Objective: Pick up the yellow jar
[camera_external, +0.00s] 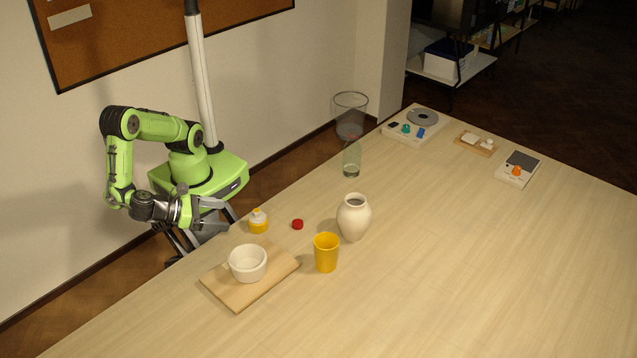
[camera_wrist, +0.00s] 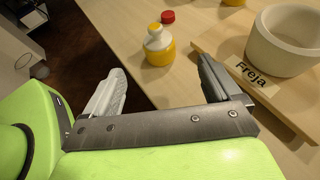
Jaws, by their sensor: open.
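The small yellow jar (camera_external: 258,222) stands upright near the table's left edge. It has a yellow body, a white shoulder and a small yellow top. In the wrist view the jar (camera_wrist: 159,50) stands just beyond my fingertips, roughly in line with the gap between them. My gripper (camera_external: 226,216) is open and empty, to the left of the jar and apart from it. In the wrist view both fingers of my gripper (camera_wrist: 163,70) show, spread wide with nothing between them.
A red cap (camera_external: 298,224) lies right of the jar. A yellow cup (camera_external: 326,254), a cream vase (camera_external: 354,218) and a clear glass vessel (camera_external: 350,130) stand farther right.

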